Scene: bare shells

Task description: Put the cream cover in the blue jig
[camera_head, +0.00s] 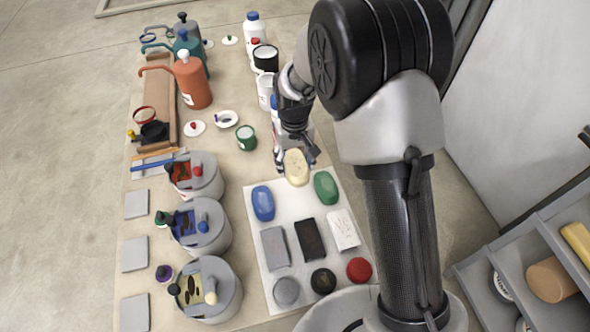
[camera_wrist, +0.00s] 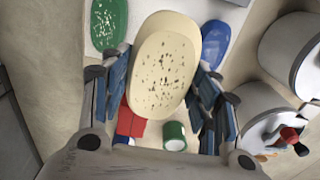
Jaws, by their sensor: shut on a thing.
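The cream cover (camera_head: 296,167) is a speckled oval block. My gripper (camera_head: 294,158) is shut on it at the far edge of a white board (camera_head: 296,200). In the wrist view the cream cover (camera_wrist: 165,65) sits between the two blue-padded fingers of my gripper (camera_wrist: 160,100). The jig with blue inside (camera_head: 201,228) is a round grey holder at the left, the middle of three. It has a dark green knob and a blue knob at its rim. Whether the cover touches the board is hard to tell.
The white board carries a blue oval (camera_head: 263,203), a green oval (camera_head: 326,187), and several rectangular and round blocks. A red-lined holder (camera_head: 194,175) and a yellowish-lined holder (camera_head: 207,289) flank the blue one. Bottles and cans stand behind. A grey shelf (camera_head: 540,262) is at right.

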